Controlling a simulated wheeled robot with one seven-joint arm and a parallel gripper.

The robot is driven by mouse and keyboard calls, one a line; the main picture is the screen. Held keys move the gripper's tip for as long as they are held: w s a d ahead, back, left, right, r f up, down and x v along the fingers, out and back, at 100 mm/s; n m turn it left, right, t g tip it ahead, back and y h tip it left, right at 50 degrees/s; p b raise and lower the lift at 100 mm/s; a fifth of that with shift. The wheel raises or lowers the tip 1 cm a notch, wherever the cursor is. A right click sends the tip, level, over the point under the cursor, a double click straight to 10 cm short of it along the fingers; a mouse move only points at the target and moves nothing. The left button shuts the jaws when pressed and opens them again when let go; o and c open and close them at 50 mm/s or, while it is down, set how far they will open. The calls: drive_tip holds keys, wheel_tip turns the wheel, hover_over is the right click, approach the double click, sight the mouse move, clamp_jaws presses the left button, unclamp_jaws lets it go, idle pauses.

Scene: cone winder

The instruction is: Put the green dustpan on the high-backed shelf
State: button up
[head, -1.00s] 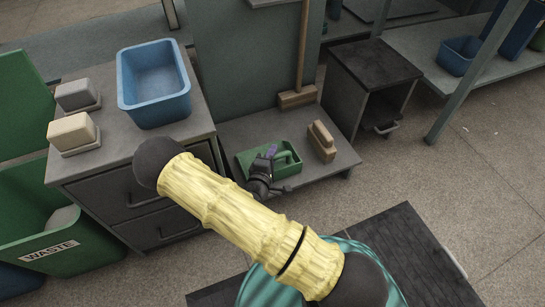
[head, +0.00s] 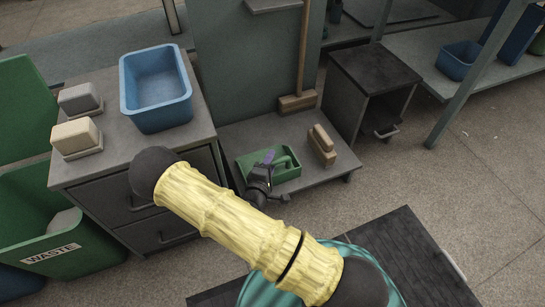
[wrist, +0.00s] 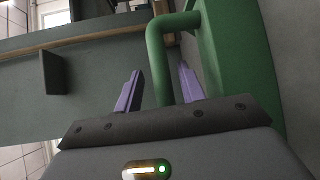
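The green dustpan (head: 287,172) lies on a low grey platform, partly hidden by my arm in the head view. My gripper (head: 269,157) is at its handle. In the wrist view my gripper's two purple fingers (wrist: 160,69) stand apart, one on each side of the green handle (wrist: 161,70), with gaps visible, so it is open. The dustpan's body (wrist: 234,60) fills the right of that view. A tall grey panel (head: 250,60) rises behind the platform and carries a small shelf (head: 272,5) at the top edge of the head view. I cannot tell which is the high-backed shelf.
A brown brush-like block (head: 321,145) sits right of the dustpan, and a broom (head: 298,102) leans on the panel. A drawer cabinet (head: 120,176) with a blue bin (head: 156,110) stands left. A dark-topped cabinet (head: 374,66) stands right. Floor at right is open.

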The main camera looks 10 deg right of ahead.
drive_tip(key=p+v, duration=0.4)
drive_tip(key=v, duration=0.6)
drive_tip(key=shift+a+r+p, duration=0.1)
drive_tip(key=shift+r+p, duration=0.1)
drive_tip(key=shift+p, duration=0.15)
